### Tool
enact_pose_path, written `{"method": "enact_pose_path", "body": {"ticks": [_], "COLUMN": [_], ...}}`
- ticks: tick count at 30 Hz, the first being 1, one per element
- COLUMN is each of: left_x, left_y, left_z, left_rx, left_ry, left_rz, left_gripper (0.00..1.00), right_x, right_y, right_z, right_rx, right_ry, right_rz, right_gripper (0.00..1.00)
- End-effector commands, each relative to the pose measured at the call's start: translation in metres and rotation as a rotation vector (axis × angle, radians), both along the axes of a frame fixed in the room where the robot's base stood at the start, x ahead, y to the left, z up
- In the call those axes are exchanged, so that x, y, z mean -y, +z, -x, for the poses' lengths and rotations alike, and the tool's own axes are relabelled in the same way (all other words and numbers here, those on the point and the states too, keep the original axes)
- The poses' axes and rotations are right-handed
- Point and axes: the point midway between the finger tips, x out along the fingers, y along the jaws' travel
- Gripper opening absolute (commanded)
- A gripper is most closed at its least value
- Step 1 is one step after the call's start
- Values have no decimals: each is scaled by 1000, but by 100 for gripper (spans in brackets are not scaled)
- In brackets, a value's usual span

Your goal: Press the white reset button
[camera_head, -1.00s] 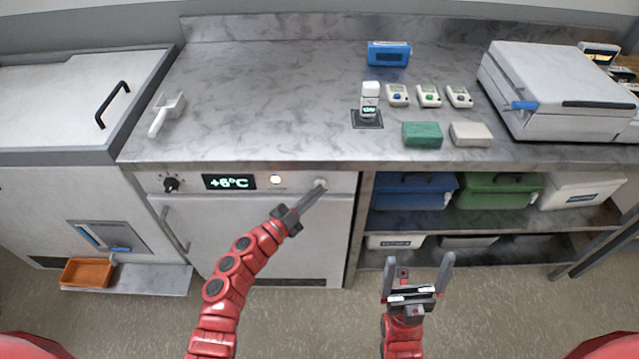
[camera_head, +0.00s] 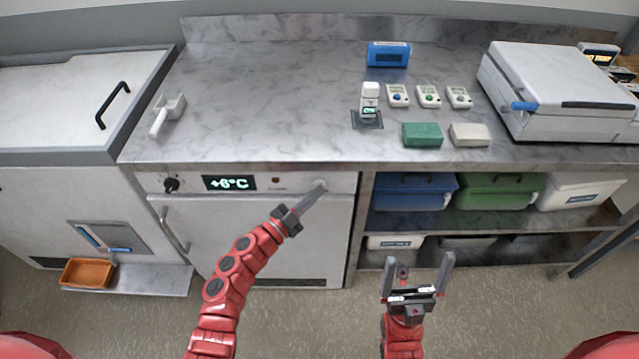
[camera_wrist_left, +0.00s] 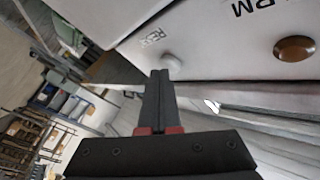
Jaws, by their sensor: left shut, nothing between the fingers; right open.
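The white reset button (camera_head: 321,183) is on the front panel of the undercounter unit, at its right end. In the left wrist view the round button (camera_wrist_left: 172,61) sits beside a partly hidden label. My left gripper (camera_head: 324,187) is shut and empty, its fingertips at the button; in the left wrist view the tips (camera_wrist_left: 160,72) overlap the button's lower edge. Contact looks likely, but I cannot tell how far the button is pushed in. My right gripper (camera_head: 418,262) is open and empty, in front of the lower shelf.
The panel also has a black knob (camera_head: 171,184), a display (camera_head: 229,183) reading +6°C and an alarm lamp (camera_head: 276,180), now dark; the lamp looks brown in the left wrist view (camera_wrist_left: 294,48). The counter edge overhangs the panel. A door handle (camera_head: 174,231) sticks out at left.

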Motion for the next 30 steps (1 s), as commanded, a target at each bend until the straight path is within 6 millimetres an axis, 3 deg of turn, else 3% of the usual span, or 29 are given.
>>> {"method": "enact_pose_path", "body": {"ticks": [6, 19, 30], "left_x": [0, 0, 0], "left_y": [2, 0, 1], "left_z": [11, 16, 51], "left_rx": [1, -2, -3], "left_ry": [-1, -1, -1], "left_rz": [1, 1, 0], "left_gripper": [0, 0, 0], "right_x": [0, 0, 0], "right_y": [6, 8, 19], "right_z": [0, 0, 0], "right_rx": [0, 0, 0], "right_ry": [0, 0, 0], "right_rz": [0, 0, 0], "right_gripper": [100, 100, 100]}}
